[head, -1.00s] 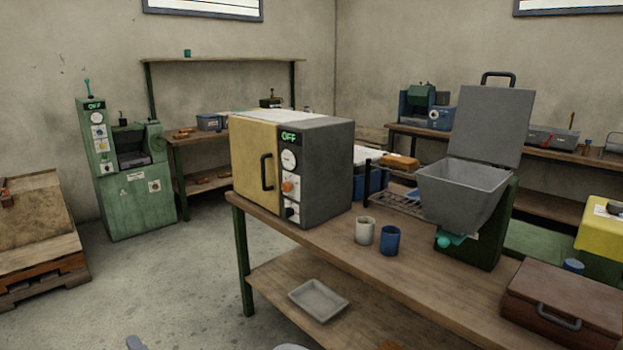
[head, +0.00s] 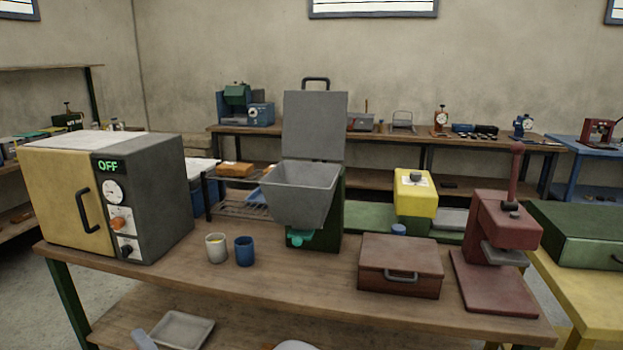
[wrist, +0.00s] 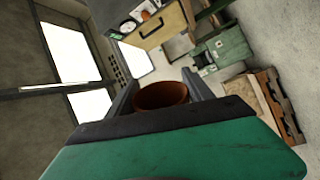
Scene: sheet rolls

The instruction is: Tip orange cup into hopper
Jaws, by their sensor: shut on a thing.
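The grey hopper (head: 298,197) stands on the wooden workbench with its lid (head: 315,125) raised. It sits on a dark green body with a teal part low at its front. In the wrist view my gripper (wrist: 160,92) is shut on the orange cup (wrist: 161,96), which shows between the two grey fingers. Only the cup's upper part shows, and what is inside cannot be told. My gripper and the orange cup do not show clearly in the head view; a small grey piece at the bottom edge may be part of my arm.
A white cup (head: 216,247) and a blue cup (head: 244,250) stand left of the hopper. A yellow and grey oven (head: 140,195) reading OFF is at the bench's left. A brown case (head: 400,265) and a red press (head: 500,240) are at the right. Bench in front is clear.

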